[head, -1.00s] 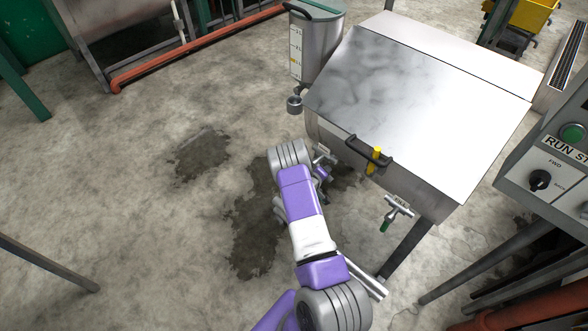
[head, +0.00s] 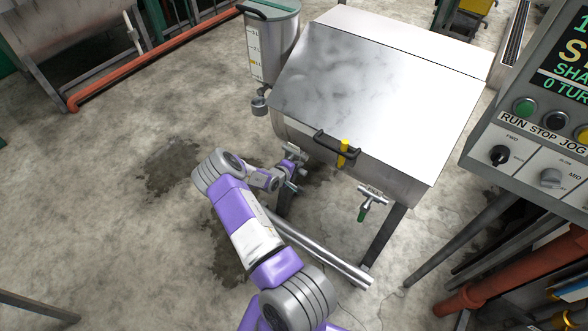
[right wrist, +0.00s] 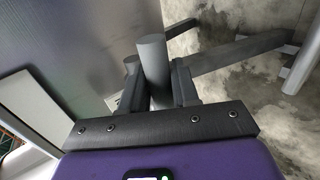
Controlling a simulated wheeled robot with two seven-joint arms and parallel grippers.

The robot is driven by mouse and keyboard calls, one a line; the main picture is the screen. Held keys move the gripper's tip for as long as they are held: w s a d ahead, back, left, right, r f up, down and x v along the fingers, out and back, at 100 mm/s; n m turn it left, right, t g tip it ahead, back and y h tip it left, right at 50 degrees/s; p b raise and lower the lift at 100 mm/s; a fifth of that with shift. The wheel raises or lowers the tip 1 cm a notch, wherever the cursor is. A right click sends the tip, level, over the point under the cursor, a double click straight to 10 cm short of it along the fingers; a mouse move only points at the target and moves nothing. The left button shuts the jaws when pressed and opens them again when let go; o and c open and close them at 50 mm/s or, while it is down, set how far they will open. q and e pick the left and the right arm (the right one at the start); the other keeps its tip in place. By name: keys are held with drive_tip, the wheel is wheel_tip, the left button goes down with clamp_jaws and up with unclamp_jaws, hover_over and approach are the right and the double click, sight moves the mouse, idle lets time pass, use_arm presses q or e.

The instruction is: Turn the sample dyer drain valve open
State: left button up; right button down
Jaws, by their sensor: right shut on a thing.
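The sample dyer (head: 350,85) is a steel box with a sloping lid, black handle and yellow latch. Its drain valve (head: 293,152) is at the lower left of the front, partly hidden by my gripper. My right gripper (head: 290,175) is at this valve, its arm reaching in from below and left. In the right wrist view its fingers (right wrist: 156,88) are shut on a grey round bar, the valve's handle (right wrist: 154,58). How far the handle is turned is hard to tell. My left gripper is not in view.
A second valve (head: 370,198) with a green-tipped handle is at the front right of the dyer. A steel measuring pot (head: 272,45) stands at its left. A control panel (head: 535,130) is close on the right. The wet concrete floor (head: 130,210) at left is clear.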

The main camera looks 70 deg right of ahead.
drive_tip(key=shift+s, duration=0.1)
drive_tip(key=c, duration=1)
unclamp_jaws()
drive_tip(key=shift+r, duration=0.1)
drive_tip(key=p+v, duration=0.1)
drive_tip(key=v, duration=0.6)
drive_tip(key=shift+a+r+p, duration=0.15)
drive_tip(key=shift+a+p, duration=0.1)
drive_tip(key=shift+p, duration=0.15)
